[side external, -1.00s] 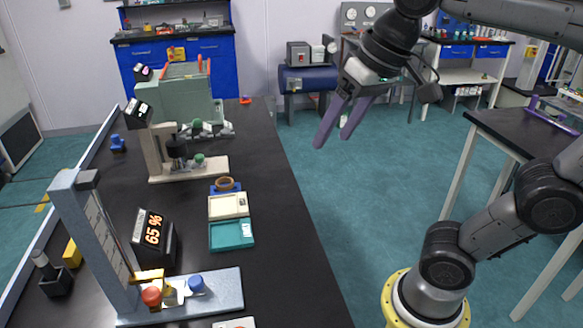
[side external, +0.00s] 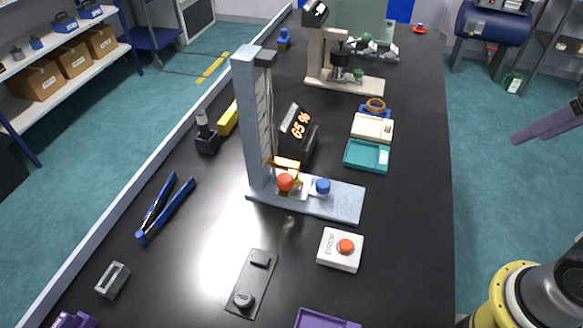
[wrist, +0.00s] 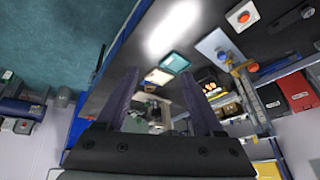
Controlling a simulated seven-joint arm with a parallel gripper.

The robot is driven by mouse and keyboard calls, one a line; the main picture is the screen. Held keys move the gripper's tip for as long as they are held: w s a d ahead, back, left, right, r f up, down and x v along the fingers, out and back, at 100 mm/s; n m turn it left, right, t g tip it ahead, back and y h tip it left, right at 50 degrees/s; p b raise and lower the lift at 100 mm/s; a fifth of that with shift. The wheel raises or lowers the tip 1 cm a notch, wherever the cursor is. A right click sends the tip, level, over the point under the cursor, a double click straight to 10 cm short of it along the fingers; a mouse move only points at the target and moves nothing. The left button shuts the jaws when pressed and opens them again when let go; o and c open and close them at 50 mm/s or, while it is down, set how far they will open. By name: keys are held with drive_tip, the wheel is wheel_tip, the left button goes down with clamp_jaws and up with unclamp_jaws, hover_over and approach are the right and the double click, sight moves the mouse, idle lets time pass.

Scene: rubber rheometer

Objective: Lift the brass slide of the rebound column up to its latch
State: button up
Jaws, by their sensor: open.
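The rebound column (side external: 253,125) is a grey-blue upright on a flat base (side external: 340,203), on the black bench. Its brass slide (side external: 285,163) sits low, near the base, just above a red ball (side external: 285,182). A dark block, seemingly the latch (side external: 265,57), is at the column's top, well above the slide. My gripper (side external: 522,134) is at the right edge of the side view, over the floor and apart from the column. Its purple fingers are spread and empty in the wrist view (wrist: 158,78). The column is small and partly unclear there.
A display reading 65% (side external: 298,123) stands just behind the column. A blue knob (side external: 323,186) is on the base. A white box with a red button (side external: 340,250) is in front. Teal tray (side external: 367,156), blue-handled tool (side external: 163,210) and beige instrument (side external: 325,60) are nearby.

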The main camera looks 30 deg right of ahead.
drive_tip(key=w+a+r+g, duration=0.1)
drive_tip(key=w+a+r, duration=0.4)
drive_tip(key=w+r, duration=0.4)
drive_tip(key=n+g, duration=0.2)
drive_tip(key=g, duration=0.2)
hover_over(285, 177)
wheel_tip(285, 177, down, 11)
wheel_tip(285, 177, down, 14)
drive_tip(key=shift+a+r, duration=0.1)
drive_tip(key=shift+r, duration=0.1)
clamp_jaws()
